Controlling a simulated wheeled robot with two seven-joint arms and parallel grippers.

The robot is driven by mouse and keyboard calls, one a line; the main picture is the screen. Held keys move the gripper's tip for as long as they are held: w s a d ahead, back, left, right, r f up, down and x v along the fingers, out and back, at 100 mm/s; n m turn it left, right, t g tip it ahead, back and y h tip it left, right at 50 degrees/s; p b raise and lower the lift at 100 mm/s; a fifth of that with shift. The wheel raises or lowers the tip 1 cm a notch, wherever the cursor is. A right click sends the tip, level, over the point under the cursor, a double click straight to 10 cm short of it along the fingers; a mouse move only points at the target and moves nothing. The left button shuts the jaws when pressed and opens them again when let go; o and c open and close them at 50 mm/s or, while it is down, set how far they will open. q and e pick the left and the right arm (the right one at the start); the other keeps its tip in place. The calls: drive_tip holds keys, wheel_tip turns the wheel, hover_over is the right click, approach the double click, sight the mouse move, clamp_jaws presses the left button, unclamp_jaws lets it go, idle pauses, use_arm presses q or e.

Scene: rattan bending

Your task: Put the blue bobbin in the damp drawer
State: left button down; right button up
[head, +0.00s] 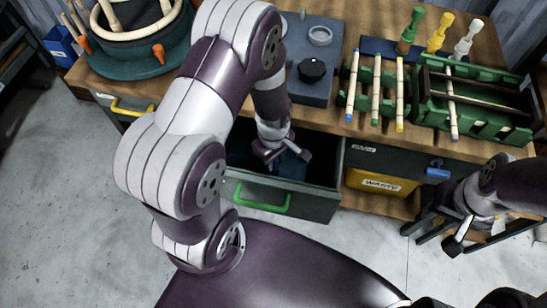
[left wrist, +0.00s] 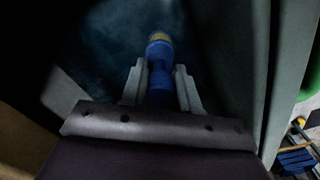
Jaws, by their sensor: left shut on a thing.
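The blue bobbin (left wrist: 159,70), with a tan end, sits between the fingers of my left gripper (left wrist: 161,88) in the left wrist view. The gripper is shut on it. In the head view my left gripper (head: 284,153) is down inside the open drawer (head: 285,196) with the green handle, and the bobbin is not clearly visible there. The drawer's dark bluish floor shows beyond the bobbin in the wrist view; whether the bobbin touches it I cannot tell. My right gripper (head: 460,232) is outside the bench at the right, and its finger opening is unclear.
Green (head: 411,30), yellow (head: 440,33) and white (head: 468,38) bobbins stand at the back right. A green rack (head: 357,103) holds several rods. A yellow waste bin (head: 381,184) is right of the drawer. A round dark green stand (head: 140,67) is on the left.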

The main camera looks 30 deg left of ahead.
use_arm(q)
drive_tip(key=shift+f, duration=0.15)
drive_tip(key=c, duration=0.8)
unclamp_jaws()
drive_tip(key=shift+c, duration=0.2)
wheel_tip(320, 180, up, 12)
drive_tip(key=p, duration=0.2)
drive_tip(key=shift+p, duration=0.3)
drive_tip(key=s+d+r+m+t, duration=0.1)
drive_tip(key=s+r+m, duration=0.2)
drive_tip(key=m, duration=1)
wheel_tip(320, 180, up, 3)
drive_tip(key=shift+s+d+r+m, duration=0.1)
drive_tip(key=shift+s+d+m, duration=0.2)
drive_tip(key=shift+s, duration=0.1)
